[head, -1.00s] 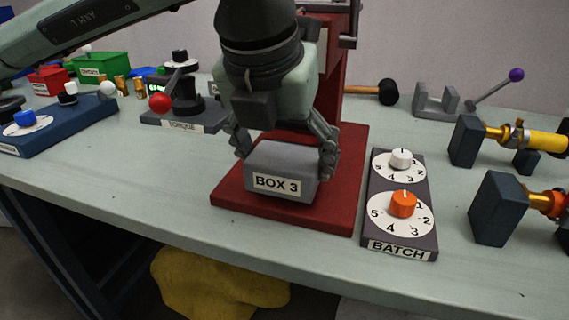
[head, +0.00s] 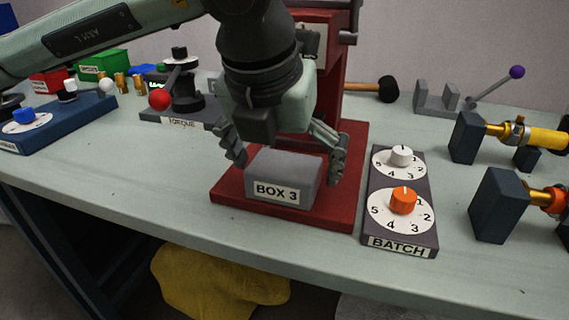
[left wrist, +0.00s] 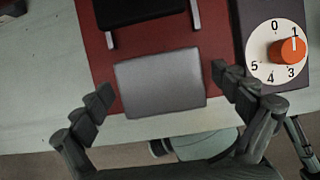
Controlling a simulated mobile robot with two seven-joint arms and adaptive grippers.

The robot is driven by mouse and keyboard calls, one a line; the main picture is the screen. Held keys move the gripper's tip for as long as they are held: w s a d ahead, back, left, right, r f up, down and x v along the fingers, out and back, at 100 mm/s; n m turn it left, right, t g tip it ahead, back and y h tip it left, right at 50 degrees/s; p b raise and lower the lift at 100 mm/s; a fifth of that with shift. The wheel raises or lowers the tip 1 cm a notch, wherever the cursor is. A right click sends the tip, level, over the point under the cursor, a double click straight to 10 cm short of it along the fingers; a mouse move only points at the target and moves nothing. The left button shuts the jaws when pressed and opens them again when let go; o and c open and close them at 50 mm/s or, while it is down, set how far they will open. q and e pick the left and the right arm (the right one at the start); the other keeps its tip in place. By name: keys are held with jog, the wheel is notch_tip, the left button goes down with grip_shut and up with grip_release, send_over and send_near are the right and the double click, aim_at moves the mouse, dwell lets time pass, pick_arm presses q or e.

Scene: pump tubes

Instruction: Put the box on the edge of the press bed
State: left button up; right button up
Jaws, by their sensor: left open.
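A grey box labelled BOX 3 (head: 283,180) rests on the front part of the red press bed (head: 343,203). In the left wrist view the box (left wrist: 160,83) lies at the bed's front edge, its near side slightly past the red (left wrist: 98,45). My left gripper (head: 285,162) is open above the box, with one finger out to each side and clear of it. In the left wrist view the open fingers (left wrist: 165,92) also stand apart from the box. My right gripper is not in view.
The BATCH panel (head: 422,212) with a white and an orange knob stands just right of the press bed. The torque device (head: 181,92) is behind to the left. Dark blocks with yellow fittings (head: 498,205) are at the right. The front left bench top is clear.

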pick_arm(q)
jog(key=v, duration=1.2)
